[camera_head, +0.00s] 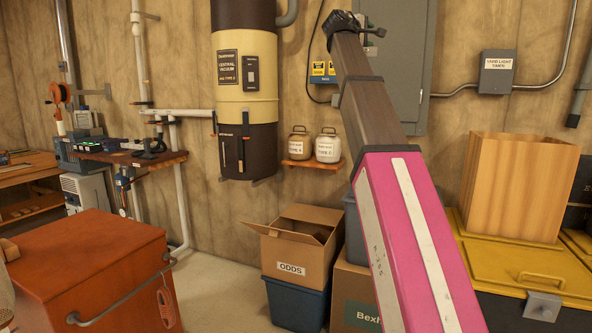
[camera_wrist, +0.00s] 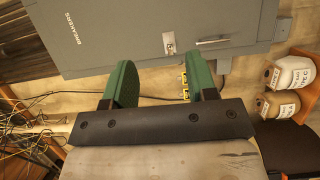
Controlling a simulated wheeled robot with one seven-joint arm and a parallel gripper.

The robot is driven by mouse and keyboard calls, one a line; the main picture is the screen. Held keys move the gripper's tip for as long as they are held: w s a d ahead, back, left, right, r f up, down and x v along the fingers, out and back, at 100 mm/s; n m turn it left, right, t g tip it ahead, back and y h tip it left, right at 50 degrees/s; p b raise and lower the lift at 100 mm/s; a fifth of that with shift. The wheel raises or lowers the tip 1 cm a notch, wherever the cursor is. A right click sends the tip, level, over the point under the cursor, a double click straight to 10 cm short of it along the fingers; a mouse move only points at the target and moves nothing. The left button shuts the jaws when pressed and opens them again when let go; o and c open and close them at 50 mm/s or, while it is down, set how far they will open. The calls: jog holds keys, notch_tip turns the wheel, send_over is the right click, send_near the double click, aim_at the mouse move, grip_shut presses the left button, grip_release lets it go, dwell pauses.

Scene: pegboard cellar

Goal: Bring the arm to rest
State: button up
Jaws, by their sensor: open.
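My gripper (camera_wrist: 162,76) shows in the wrist view with its two green fingers apart and nothing between them. It faces the grey breaker cabinet (camera_wrist: 150,30), which appears turned over in that view; the fingertips overlap the cabinet's edge in the picture, and I cannot tell the gap. In the head view my pink and brown arm reaches up from the lower right toward the wall, its dark end (camera_head: 346,22) beside the cabinet (camera_head: 402,60). The fingers cannot be made out there.
Two jugs (camera_head: 327,147) stand on a small wall shelf right of the vacuum cylinder (camera_head: 245,100). Below are an ODDS box (camera_head: 290,268) on a blue bin, a yellow-lidded chest (camera_head: 525,262) and an orange cabinet (camera_head: 80,262). Some floor shows between.

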jog(key=w+f+g+y, duration=0.1)
jog(key=w+f+y, duration=0.1)
jog(key=f, duration=1.2)
jog(key=w+f+g+y, duration=0.1)
jog(key=w+f+y, duration=0.15)
jog(key=f, duration=1.05)
jog(key=s+a+f+m+g+y, duration=0.1)
jog(key=s+f+m+g+y, duration=0.15)
jog(key=f, duration=2.45)
jog(key=s+a+f+m+g+y, duration=0.1)
jog(key=s+f+m+g+y, duration=0.1)
jog(key=s+f, duration=0.7)
jog(key=s+a+f+m+g+y, duration=0.1)
jog(key=s+f+m+g+y, duration=0.1)
jog(key=s+f, duration=0.8)
jog(key=s+a+f+m+g+y, duration=0.1)
jog(key=s+f+g, duration=0.3)
jog(key=s+f, duration=0.5)
notch_tip(320, 180, down, 10)
jog(key=shift+s+a+f+m+y, duration=0.15)
jog(key=shift+s+a+m+y, duration=0.2)
jog(key=shift+a+m, duration=0.35)
jog(key=shift+w+d, duration=0.1)
jog(key=shift+w, duration=0.05)
